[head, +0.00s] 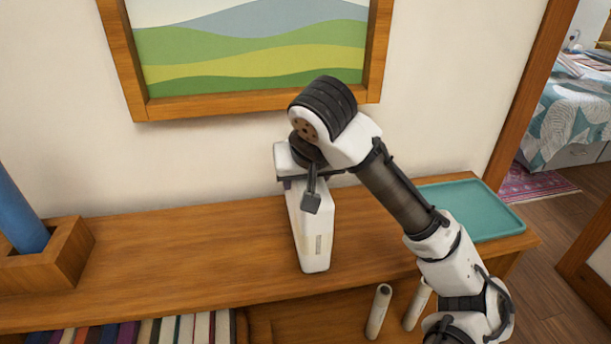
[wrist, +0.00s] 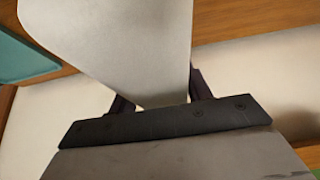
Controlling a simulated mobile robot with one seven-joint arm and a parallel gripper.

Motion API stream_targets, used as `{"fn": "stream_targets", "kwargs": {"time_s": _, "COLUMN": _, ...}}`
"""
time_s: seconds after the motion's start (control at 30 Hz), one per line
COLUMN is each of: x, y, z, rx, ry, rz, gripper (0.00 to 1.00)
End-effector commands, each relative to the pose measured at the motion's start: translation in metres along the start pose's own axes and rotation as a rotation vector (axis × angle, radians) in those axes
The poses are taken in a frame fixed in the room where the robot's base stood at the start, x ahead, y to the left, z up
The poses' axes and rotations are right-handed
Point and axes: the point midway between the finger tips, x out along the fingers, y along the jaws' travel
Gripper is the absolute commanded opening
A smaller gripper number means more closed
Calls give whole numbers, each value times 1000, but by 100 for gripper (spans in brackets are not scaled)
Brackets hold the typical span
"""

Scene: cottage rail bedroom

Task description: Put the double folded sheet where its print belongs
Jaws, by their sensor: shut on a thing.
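My gripper (head: 296,183) is near the wall above the wooden shelf top, below the framed picture. It is shut on a pale, plain folded sheet (wrist: 130,45), which reaches out from between the dark fingers in the wrist view. In the head view a narrow white shape that looks like this sheet (head: 312,235) extends from my gripper toward the front of the shelf. A small mark shows near its front end, too small to read. I cannot tell whether the sheet touches the shelf. The face turned to the wrist camera shows no print.
A teal tray (head: 478,211) lies at the right end of the shelf top (head: 170,250). A wooden box (head: 50,262) holding a blue cylinder (head: 18,215) stands at the left. Books (head: 150,331) line the shelf below.

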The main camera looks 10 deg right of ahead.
Motion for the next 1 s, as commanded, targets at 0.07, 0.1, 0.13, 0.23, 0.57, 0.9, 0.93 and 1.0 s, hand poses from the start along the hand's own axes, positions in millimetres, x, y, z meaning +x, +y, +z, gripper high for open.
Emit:
{"fn": "stream_targets", "kwargs": {"time_s": 0.07, "x": 2, "y": 0, "z": 1, "rx": 1, "ry": 2, "rz": 0, "gripper": 0}}
{"fn": "stream_targets", "kwargs": {"time_s": 0.1, "x": 2, "y": 0, "z": 1, "rx": 1, "ry": 3, "rz": 0, "gripper": 0}}
{"fn": "stream_targets", "kwargs": {"time_s": 0.13, "x": 2, "y": 0, "z": 1, "rx": 0, "ry": 3, "rz": 1, "gripper": 0}}
{"fn": "stream_targets", "kwargs": {"time_s": 0.23, "x": 2, "y": 0, "z": 1, "rx": 0, "ry": 3, "rz": 1, "gripper": 0}}
{"fn": "stream_targets", "kwargs": {"time_s": 0.57, "x": 6, "y": 0, "z": 4, "rx": -1, "ry": 1, "rz": 1, "gripper": 61}}
{"fn": "stream_targets", "kwargs": {"time_s": 0.9, "x": 5, "y": 0, "z": 3, "rx": 0, "ry": 1, "rz": 0, "gripper": 71}}
{"fn": "stream_targets", "kwargs": {"time_s": 0.93, "x": 4, "y": 0, "z": 3, "rx": 0, "ry": 1, "rz": 1, "gripper": 71}}
{"fn": "stream_targets", "kwargs": {"time_s": 1.0, "x": 0, "y": 0, "z": 1, "rx": 0, "ry": 1, "rz": 1, "gripper": 71}}
